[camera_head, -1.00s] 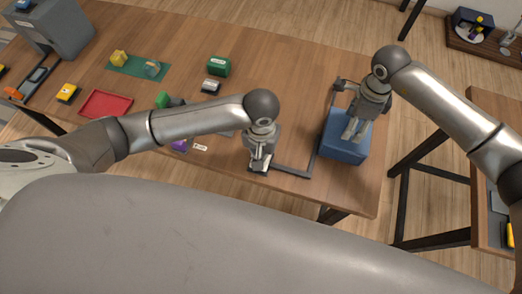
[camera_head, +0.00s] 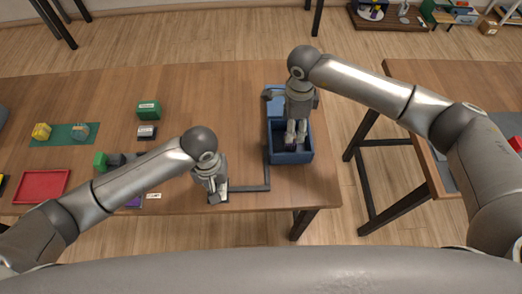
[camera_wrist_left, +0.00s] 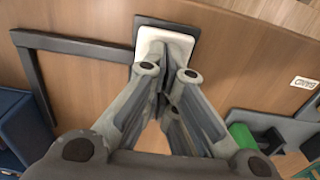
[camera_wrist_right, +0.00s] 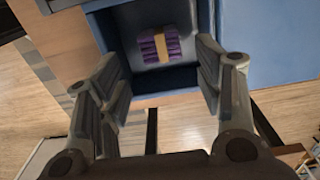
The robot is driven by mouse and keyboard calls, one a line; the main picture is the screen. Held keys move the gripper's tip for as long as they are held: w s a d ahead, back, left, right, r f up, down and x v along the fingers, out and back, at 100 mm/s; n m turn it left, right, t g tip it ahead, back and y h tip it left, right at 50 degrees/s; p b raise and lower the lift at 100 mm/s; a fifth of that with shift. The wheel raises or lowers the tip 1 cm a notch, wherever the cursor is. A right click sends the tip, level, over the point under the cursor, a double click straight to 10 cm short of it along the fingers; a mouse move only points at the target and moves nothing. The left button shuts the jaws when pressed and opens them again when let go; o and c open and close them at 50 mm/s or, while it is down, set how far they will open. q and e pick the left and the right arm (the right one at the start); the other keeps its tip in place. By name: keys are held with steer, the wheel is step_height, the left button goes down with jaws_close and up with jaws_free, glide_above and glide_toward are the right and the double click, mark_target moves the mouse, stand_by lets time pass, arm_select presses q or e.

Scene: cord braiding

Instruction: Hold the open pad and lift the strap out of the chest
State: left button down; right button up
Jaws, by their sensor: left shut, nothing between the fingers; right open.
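The blue chest (camera_head: 293,157) stands open at the right end of the table, its lid (camera_head: 278,107) raised at the back. A purple strap (camera_wrist_right: 160,45), bundled with a yellow band, lies inside; my fingers partly hide it in the head view. My right gripper (camera_head: 297,143) is open over the chest, its fingers apart on either side of the strap in the right wrist view. The pale open pad (camera_wrist_left: 166,42) sits on a dark plate. My left gripper (camera_head: 217,195) is shut and empty, fingertips down at the pad; I cannot tell how firmly they touch.
A dark angled bar (camera_head: 267,170) runs on the table between pad and chest. A red tray (camera_head: 40,186), a green mat (camera_head: 62,139), a green box (camera_head: 149,109) and small items lie to the left. Another table stands at right, across a floor gap.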

stand_by(0.5)
steer(key=shift+f, duration=3.9)
steer(key=c, duration=0.8)
steer(key=shift+o, duration=0.2)
steer(key=shift+r, duration=4.7)
